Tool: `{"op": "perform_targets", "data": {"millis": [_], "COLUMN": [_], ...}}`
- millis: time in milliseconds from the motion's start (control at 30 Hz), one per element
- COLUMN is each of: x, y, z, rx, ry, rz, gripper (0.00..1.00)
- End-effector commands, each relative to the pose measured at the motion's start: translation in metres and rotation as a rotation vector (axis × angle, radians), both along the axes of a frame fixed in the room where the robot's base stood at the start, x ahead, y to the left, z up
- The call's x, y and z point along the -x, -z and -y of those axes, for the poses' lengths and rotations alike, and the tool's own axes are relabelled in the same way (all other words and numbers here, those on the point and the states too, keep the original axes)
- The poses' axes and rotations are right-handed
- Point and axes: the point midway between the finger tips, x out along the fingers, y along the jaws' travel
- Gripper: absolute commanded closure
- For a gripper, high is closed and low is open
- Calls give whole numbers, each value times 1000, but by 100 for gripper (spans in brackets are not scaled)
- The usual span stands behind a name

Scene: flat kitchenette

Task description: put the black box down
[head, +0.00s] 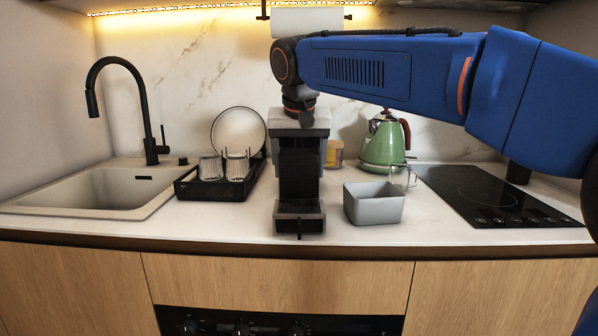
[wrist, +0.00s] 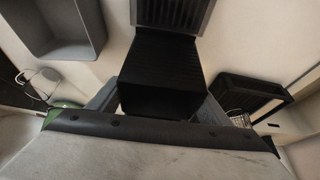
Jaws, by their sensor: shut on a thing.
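The black box (head: 299,178) is a dark, upright block in the middle of the counter in the head view. My gripper (head: 299,140) points down from above and is shut on it. In the wrist view the black box (wrist: 160,75) sits between the two grey fingers of my gripper (wrist: 158,108). Its lower end is close to a low grey stand with a dark ribbed top (head: 299,220), which also shows in the wrist view (wrist: 207,12). I cannot tell whether the box touches the stand.
A grey open bin (head: 374,208) stands close on the right, with a glass mug (head: 403,178) and green kettle (head: 384,145) behind. A black dish rack (head: 205,190) with glasses and a plate is on the left. The sink (head: 95,190) and hob (head: 490,195) flank the counter.

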Motion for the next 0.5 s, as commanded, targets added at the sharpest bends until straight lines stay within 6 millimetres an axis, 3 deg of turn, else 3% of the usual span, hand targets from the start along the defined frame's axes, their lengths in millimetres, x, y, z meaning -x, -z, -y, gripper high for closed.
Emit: {"op": "perform_targets", "data": {"millis": [133, 500], "x": [0, 0], "y": [12, 15], "z": [0, 0], "rx": [1, 0], "ry": [0, 0], "rz": [-1, 0], "gripper": [51, 51]}}
